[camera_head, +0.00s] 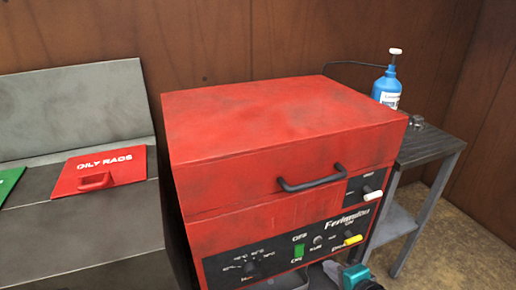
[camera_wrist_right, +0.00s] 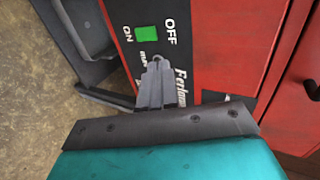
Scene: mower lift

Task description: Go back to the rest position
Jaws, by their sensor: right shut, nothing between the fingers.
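My right gripper (camera_wrist_right: 157,75) is shut and empty in the right wrist view. Its dark fingers point at the front panel of the red machine (camera_head: 265,135), near the green switch (camera_wrist_right: 147,34). I cannot tell whether they touch the panel. In the head view, only part of my teal right wrist shows at the bottom edge, in front of the machine's lower front. The green switch (camera_head: 299,251) is in clear view there, by the ON and OFF labels. My left gripper is not in view.
The machine's lid is down, with a dark handle (camera_head: 312,180) at its front. A metal side table (camera_head: 426,146) holds a blue pump bottle (camera_head: 387,88) at right. At left is a grey bench (camera_head: 75,235) with a red OILY RAGS lid (camera_head: 120,165). Wooden walls stand behind.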

